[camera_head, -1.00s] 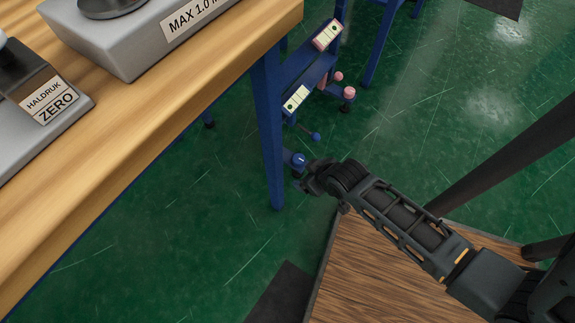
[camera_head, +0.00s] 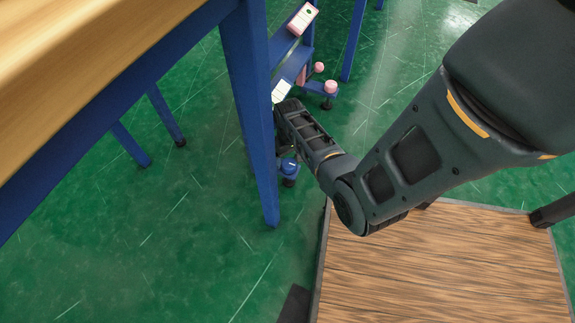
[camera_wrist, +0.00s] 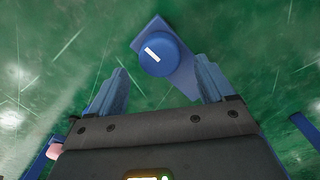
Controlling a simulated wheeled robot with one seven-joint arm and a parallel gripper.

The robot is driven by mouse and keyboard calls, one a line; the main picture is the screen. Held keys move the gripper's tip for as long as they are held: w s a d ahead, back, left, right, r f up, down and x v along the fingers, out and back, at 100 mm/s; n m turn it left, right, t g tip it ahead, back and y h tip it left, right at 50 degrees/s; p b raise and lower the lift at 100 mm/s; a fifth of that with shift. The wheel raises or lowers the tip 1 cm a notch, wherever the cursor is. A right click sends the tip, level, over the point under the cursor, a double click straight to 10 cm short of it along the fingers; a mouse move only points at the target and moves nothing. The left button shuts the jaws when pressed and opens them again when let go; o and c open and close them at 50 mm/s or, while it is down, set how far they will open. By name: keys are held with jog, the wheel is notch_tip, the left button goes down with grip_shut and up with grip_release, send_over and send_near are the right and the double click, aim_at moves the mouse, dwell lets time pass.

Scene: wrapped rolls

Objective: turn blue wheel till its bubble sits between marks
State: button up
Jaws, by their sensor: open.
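The blue wheel (camera_wrist: 155,55), round with a white stripe on its face, sits on a blue bracket in the wrist view. My gripper (camera_wrist: 160,68) is open, one finger low at each side of the wheel; I cannot tell if they touch it. In the head view the blue wheel (camera_head: 288,166) is low beside the table leg, and my arm hides the gripper's fingers. A white level vial (camera_head: 281,91) shows above it, partly covered by my arm. Its bubble is too small to read.
A pink-framed vial (camera_head: 302,19) is higher on the blue frame, with pink knobs (camera_head: 330,87) at its right. The blue table leg (camera_head: 250,110) stands close left of my arm. A wooden platform (camera_head: 440,265) lies at lower right; green floor is open at lower left.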

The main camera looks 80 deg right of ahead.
aim_at(288, 163)
notch_tip(288, 163, down, 4)
jog(key=shift+f+b, duration=0.2)
jog(key=shift+b, duration=0.75)
jog(key=c, duration=1)
